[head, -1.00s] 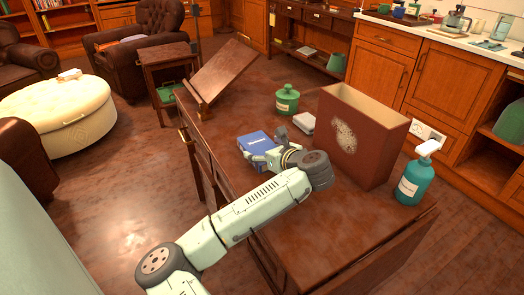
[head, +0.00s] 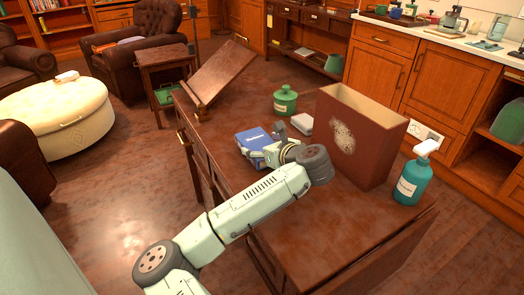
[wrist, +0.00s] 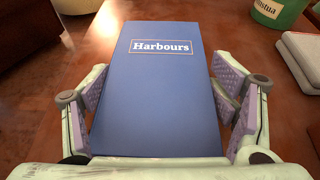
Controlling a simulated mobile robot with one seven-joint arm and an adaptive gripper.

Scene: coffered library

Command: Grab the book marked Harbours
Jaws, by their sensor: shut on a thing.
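The blue book marked Harbours (wrist: 160,90) fills the middle of the wrist view, its title facing the camera. In the head view the book (head: 251,140) is at the left part of the brown desk (head: 300,235), partly hidden by my gripper. My gripper (wrist: 161,115) has a padded finger on each side of the book and is shut on it. In the head view my gripper (head: 268,150) covers the book's right end. I cannot tell whether the book touches the desk.
A tall brown box (head: 372,150) stands right of my gripper, with a teal pump bottle (head: 411,182) beyond it. A green jar (head: 285,100) and a grey stack (head: 302,123) sit behind. A wooden book stand (head: 220,75) is at the back left. The desk's front is clear.

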